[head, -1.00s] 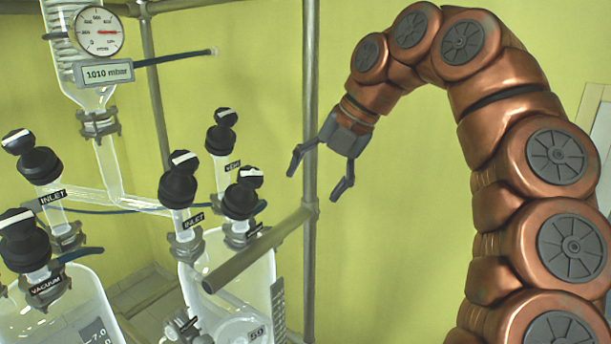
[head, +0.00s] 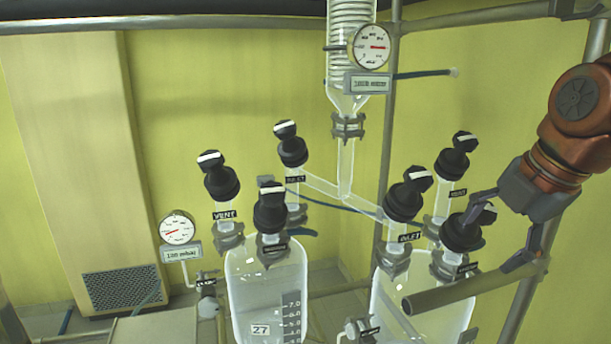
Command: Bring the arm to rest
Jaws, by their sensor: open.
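My gripper (head: 492,238) is at the right of the head view, its two dark fingers spread and pointing left, with nothing held between them. My copper-coloured arm enters from the right edge. The fingers overlap the picture of the front-right black valve knob (head: 462,232) on the right glass reactor (head: 425,310). I cannot tell whether they touch it or hang in front of it. Most of my arm is out of view.
The left reactor (head: 265,285) carries several black knobs. A glass condenser (head: 350,60) with a gauge (head: 371,46) rises behind. A metal rail (head: 470,290) runs below my gripper. Open wall lies left.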

